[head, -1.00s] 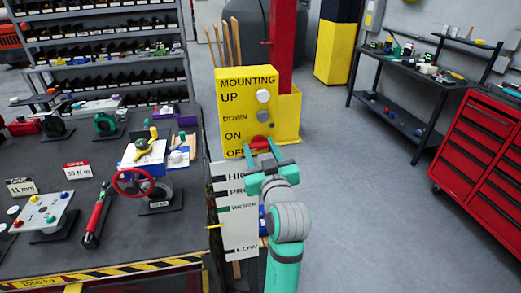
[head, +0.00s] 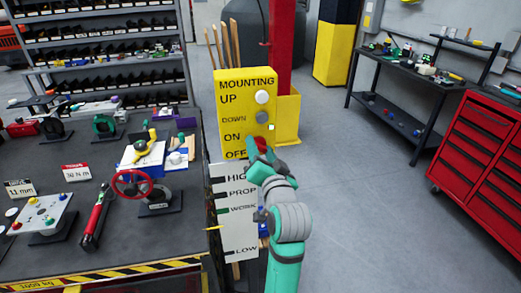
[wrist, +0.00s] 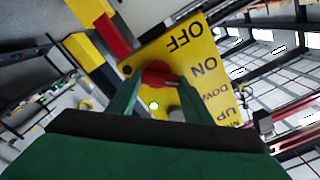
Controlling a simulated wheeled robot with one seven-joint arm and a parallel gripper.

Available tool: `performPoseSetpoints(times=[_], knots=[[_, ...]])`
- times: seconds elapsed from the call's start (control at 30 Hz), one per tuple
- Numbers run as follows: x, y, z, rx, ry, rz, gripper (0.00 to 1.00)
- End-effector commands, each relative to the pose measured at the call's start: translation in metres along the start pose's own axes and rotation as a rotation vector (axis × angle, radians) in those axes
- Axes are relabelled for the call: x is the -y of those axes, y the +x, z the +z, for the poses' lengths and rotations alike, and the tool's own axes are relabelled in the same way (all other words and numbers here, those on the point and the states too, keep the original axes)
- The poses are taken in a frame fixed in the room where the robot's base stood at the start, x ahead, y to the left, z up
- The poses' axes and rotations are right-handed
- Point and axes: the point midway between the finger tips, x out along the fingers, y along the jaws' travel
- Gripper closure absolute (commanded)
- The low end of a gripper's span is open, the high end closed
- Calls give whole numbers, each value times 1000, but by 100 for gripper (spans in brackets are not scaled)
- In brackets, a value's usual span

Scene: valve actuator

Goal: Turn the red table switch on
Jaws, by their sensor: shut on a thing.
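The yellow control panel (head: 231,101) stands right of the workbench, marked MOUNTING, UP, DOWN, ON and OFF. The red switch (head: 257,141) is on its lower right, beside the ON and OFF labels, and is partly hidden by my gripper (head: 262,150). In the wrist view the red switch (wrist: 157,74) sits between the fingertips of my gripper (wrist: 156,82), on the yellow panel (wrist: 205,60), which appears upside down. My gripper is shut on the red switch. A white button (head: 263,97) and a grey button (head: 262,117) are above the switch.
A white level board (head: 238,230) marked HIGH to LOW stands just below the panel. The workbench (head: 70,180) on the left holds a red valve wheel (head: 131,184) and tools. A red tool cabinet (head: 480,150) is at right. The grey floor between is free.

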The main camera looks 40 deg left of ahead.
Motion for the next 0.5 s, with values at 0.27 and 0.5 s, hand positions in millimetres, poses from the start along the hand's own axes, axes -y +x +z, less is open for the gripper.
performPoseSetpoints(times=[0.27, 0.5], knots=[[-1, 1, 3, 7, 72, 2, 77], [-1, 1, 3, 8, 84, 2, 77]])
